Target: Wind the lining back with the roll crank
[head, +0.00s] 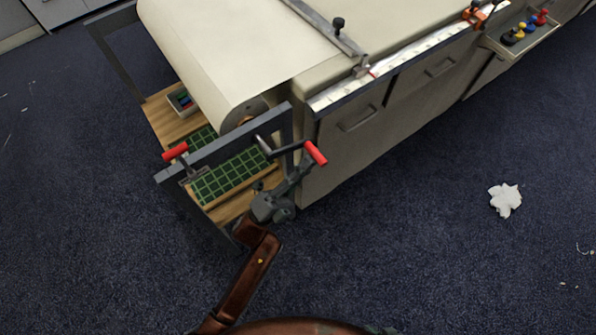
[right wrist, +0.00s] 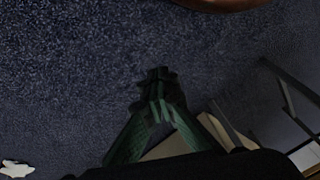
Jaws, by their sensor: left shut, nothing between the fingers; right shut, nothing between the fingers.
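The cream lining (head: 205,45) hangs from the table into a wide roll, its core showing at the near end. A crank with a red grip (head: 316,153) sits at the right of the dark stand frame (head: 222,150). Another red-gripped handle (head: 175,151) is at the frame's left corner. I cannot tell from their shape which one turns the roll. My right gripper (right wrist: 160,85) is shut and empty over the carpet in the right wrist view.
The stand's wooden shelf (head: 158,118) holds a green grid mat (head: 225,178) and a small box (head: 181,101). A metal ruler strip (head: 400,66) edges the table, with a tray (head: 522,34) of coloured knobs.

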